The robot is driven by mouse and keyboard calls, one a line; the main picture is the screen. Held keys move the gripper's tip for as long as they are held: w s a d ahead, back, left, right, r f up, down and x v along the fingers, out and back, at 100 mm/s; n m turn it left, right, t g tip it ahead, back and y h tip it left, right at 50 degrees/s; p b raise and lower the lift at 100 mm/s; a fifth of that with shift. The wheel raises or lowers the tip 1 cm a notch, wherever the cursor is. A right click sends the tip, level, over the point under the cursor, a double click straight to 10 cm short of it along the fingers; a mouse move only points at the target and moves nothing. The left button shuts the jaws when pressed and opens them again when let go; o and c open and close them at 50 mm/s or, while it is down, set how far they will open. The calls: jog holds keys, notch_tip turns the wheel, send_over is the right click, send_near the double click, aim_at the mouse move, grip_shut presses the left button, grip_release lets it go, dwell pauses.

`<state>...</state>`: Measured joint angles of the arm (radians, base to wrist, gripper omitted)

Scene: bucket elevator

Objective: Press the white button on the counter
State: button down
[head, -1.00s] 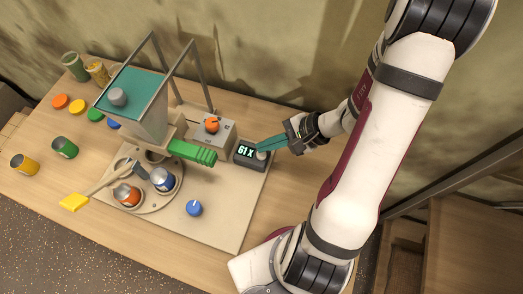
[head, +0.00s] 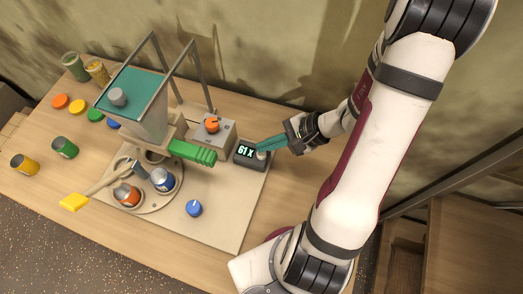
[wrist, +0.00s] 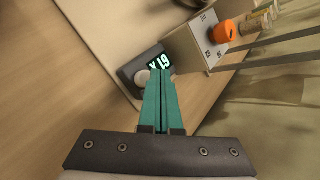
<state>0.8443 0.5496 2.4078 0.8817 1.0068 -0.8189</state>
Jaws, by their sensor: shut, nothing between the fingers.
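The counter (head: 243,161) is a small dark box at the right edge of the beige base board, with a lit display reading "61 X". Its round white button (head: 261,155) sits at the right end of its top face; the button also shows in the wrist view (wrist: 142,78), beside the lit digits. My gripper (head: 259,149) has teal fingers, which are shut with nothing between them. The fingertips are right at the button and overlap its edge in both views. I cannot tell whether they touch it or whether it is pressed down.
A grey box with an orange knob (head: 212,125) stands just left of the counter. The wooden table (head: 283,190) right of the board is clear.

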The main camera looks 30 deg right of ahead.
aim_at(266, 153)
dwell(0.4)
jog(key=shift+f, duration=0.45)
jog(key=shift+f, duration=0.5)
dwell(0.5)
jog(key=shift+r, duration=0.95)
jog(key=shift+r, duration=2.5)
